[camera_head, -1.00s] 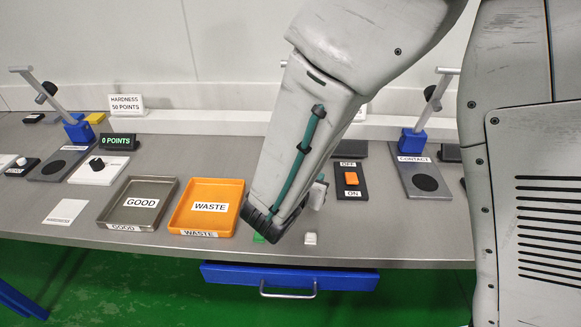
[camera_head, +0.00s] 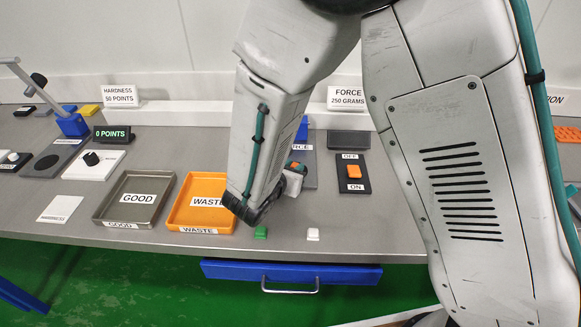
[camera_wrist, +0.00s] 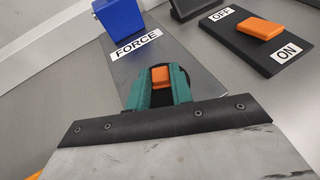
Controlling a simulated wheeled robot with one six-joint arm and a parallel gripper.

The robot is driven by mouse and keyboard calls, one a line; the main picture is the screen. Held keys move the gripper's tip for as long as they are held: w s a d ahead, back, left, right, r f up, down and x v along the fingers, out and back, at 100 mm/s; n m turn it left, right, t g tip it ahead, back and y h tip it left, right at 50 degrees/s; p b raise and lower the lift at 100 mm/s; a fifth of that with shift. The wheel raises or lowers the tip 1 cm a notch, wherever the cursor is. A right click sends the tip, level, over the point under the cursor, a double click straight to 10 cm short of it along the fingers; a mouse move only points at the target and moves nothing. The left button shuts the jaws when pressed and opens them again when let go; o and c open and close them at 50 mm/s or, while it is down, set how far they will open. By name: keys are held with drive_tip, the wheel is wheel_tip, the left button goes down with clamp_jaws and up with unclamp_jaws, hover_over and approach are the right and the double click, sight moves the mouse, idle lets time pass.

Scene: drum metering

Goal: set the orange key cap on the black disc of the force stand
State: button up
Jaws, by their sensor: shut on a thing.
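The orange key cap (camera_wrist: 161,76) sits between the teal fingers of my gripper (camera_wrist: 160,86), which is shut on it. In the head view my gripper (camera_head: 296,168) is over the grey plate of the force stand (camera_head: 310,170), partly behind my forearm. The wrist view shows the force stand (camera_wrist: 120,62) with its blue block and FORCE label just beyond the fingers. A dark patch shows between and below the fingers; the black disc is mostly hidden by them. I cannot tell whether the cap touches the disc.
The ON/OFF switch box (camera_head: 353,185) with an orange rocker is close to the right. The orange WASTE tray (camera_head: 182,215) and grey GOOD tray (camera_head: 105,207) lie left. A green cap (camera_head: 261,232) and a white cap (camera_head: 313,234) lie near the front edge.

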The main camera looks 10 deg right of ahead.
drive_tip(key=shift+f, duration=0.1)
drive_tip(key=o, duration=0.9)
drive_tip(key=shift+o, duration=0.2)
